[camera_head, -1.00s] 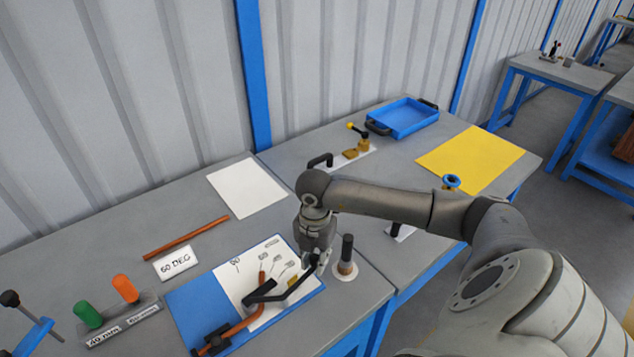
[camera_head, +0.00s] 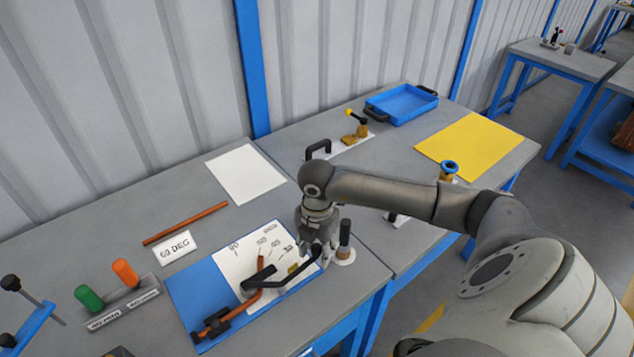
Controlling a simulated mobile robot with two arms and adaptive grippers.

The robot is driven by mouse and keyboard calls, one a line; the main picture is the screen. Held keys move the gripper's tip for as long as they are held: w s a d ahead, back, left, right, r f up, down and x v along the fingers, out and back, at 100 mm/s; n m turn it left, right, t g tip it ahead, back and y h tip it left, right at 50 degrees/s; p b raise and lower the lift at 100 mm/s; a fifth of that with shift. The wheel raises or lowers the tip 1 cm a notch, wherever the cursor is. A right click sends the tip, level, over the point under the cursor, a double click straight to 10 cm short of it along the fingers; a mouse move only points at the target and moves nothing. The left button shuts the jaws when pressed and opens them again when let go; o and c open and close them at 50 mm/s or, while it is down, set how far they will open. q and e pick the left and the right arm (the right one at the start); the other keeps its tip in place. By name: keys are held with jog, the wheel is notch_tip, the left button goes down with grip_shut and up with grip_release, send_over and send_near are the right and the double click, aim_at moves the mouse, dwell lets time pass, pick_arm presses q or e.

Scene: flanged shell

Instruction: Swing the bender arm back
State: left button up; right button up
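The tube bender sits on a blue board (camera_head: 197,290) with a white angle-marked plate (camera_head: 234,262) at the front of the near bench. Its black bender arm (camera_head: 281,284) runs from the pivot rightward, and its far end reaches up to my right gripper. A bent copper tube (camera_head: 247,303) lies on the bender, passing through a black clamp (camera_head: 217,325). My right gripper (camera_head: 318,257) points down at the arm's outer end. Its fingers are small and partly hidden, so I cannot tell whether they are closed on the arm. My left gripper is not in view.
A black-handled post (camera_head: 345,240) stands just right of my gripper. A straight copper tube (camera_head: 185,223), a "60 DEG" sign (camera_head: 175,247) and green and orange plugs (camera_head: 125,272) lie left. A blue tray (camera_head: 401,104) and yellow mat (camera_head: 477,155) are on the far bench.

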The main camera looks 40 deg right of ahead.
jog(key=shift+w+r, duration=0.1)
jog(key=shift+r, duration=0.05)
notch_tip(320, 180, up, 12)
dwell(0.6)
jog(key=shift+f, duration=0.2)
